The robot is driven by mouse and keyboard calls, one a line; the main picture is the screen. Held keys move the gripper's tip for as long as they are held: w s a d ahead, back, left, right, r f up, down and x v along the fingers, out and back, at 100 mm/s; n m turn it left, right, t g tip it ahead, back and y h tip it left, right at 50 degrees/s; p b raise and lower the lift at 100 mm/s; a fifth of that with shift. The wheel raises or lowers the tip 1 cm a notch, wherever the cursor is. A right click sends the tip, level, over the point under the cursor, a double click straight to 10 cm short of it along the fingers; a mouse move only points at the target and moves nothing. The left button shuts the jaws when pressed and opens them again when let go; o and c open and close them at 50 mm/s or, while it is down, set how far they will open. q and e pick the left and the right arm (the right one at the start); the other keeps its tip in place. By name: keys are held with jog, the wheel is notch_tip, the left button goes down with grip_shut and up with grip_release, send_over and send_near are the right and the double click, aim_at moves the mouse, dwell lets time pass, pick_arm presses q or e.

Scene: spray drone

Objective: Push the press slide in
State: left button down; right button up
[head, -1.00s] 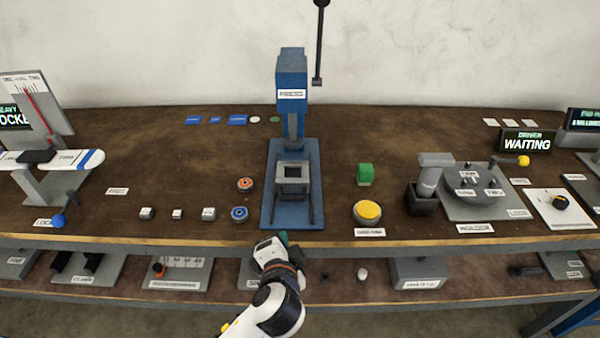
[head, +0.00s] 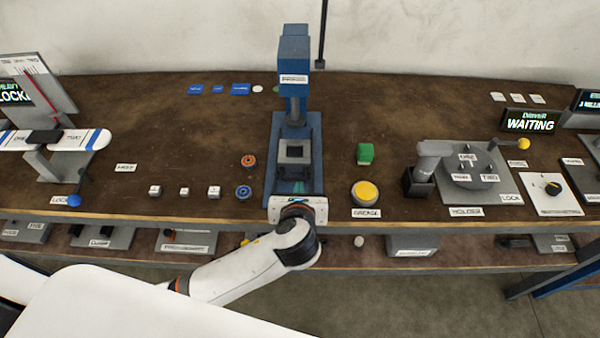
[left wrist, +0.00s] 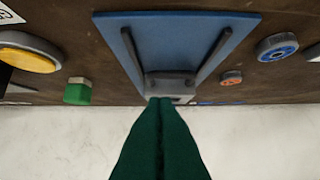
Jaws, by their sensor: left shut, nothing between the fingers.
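The blue press (head: 293,80) stands upright at the middle of the bench on a blue base plate with two dark side rails. Its grey press slide (head: 294,142), with a dark square opening, sits between the rails below the press column. My left gripper (head: 297,187) is at the front of the press, pointing toward the slide, with its green fingers partly hidden by the wrist. In the left wrist view the green fingers (left wrist: 160,100) are shut together and empty, with tips at the slide (left wrist: 172,84). I cannot tell whether they touch it. My right gripper is not in view.
Left of the press are an orange-red spool (head: 249,161), a blue spool (head: 243,192) and small pale blocks. Right of it are a green block (head: 365,154) and a yellow button (head: 365,192). A lower shelf runs below the bench edge.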

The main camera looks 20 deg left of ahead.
pick_arm(q)
send_near(300, 146)
jog(key=f, duration=0.4)
jog(key=shift+s+d+f, duration=0.2)
jog(key=shift+s+d, duration=0.05)
jog(key=shift+s, duration=0.15)
jog(key=shift+w+a+r+p, duration=0.1)
jog(key=shift+w+r+p, duration=0.05)
jog(key=shift+w+p, duration=0.2)
jog(key=w, duration=0.2)
jog(key=w+a+p, duration=0.1)
jog(key=w, duration=0.1)
jog(key=w+a, duration=0.1)
jog(key=w, duration=0.1)
jog(key=shift+w, duration=0.35)
jog(key=shift+r, duration=0.15)
